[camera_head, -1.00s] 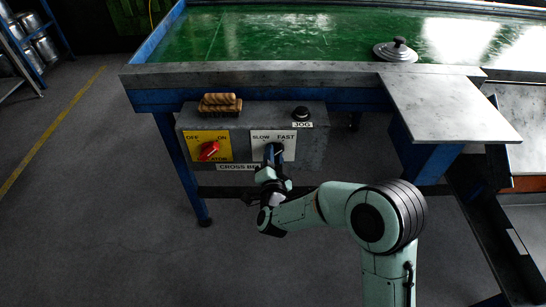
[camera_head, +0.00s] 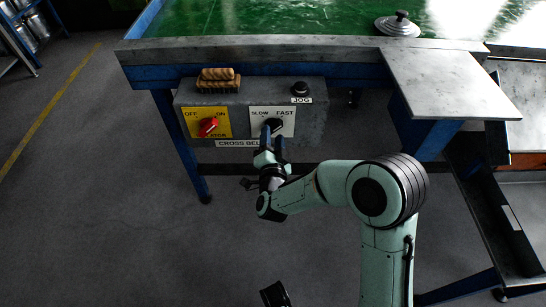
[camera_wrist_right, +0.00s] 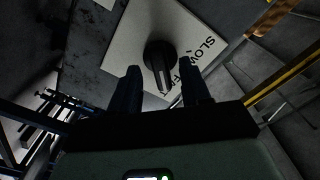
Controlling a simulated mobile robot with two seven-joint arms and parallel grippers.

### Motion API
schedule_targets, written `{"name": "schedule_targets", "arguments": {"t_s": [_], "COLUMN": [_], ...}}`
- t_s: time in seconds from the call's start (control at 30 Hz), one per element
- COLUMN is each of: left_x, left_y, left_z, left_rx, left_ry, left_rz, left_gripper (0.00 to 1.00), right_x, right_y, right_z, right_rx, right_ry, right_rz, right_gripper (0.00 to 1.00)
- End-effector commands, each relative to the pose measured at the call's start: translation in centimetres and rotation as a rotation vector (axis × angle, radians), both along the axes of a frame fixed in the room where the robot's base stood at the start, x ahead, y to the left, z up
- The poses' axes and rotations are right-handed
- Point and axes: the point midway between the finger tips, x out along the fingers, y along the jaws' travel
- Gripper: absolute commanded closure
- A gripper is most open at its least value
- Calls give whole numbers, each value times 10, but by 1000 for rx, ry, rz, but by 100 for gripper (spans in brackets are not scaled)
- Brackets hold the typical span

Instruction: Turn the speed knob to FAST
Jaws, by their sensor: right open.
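The speed knob (camera_head: 277,123) is black, on a white plate (camera_head: 287,130) marked SLOW and FAST, at the right of the grey control box. In the right wrist view the knob (camera_wrist_right: 157,52) shows its ridge with a pale line, pointing toward the FAST lettering; its exact setting I cannot tell. My right gripper (camera_head: 272,135) is open in front of the knob, its fingers hiding part of it. In the wrist view the fingers stand on both sides of the ridge, with gaps visible.
The box (camera_head: 315,130) also carries a red rotary switch (camera_head: 208,126) on a yellow plate and a black JOG button (camera_head: 300,89). A wooden brush (camera_head: 218,79) lies on top. Open floor lies at left.

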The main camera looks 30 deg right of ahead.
Motion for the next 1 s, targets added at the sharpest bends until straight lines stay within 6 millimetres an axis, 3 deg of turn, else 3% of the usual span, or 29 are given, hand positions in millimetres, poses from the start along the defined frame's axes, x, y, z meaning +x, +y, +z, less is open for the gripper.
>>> {"name": "schedule_targets", "arguments": {"t_s": [0.3, 0.5, 1.0], "left_x": [16, 20, 21], "left_y": [-3, -3, -4], "left_z": [16, 19, 20], "left_rx": [2, 2, 3], "left_ry": [-52, -67, -70], "left_rz": [-4, -5, -4], "left_gripper": [31, 31, 31], "right_x": [-61, -85, -92], "right_y": [39, 53, 57], "right_z": [1, 0, 0], "right_rx": [3, 2, 2], "right_ry": [2, 1, 0], "right_rz": [4, 1, -1], "right_gripper": [53, 53, 53]}}
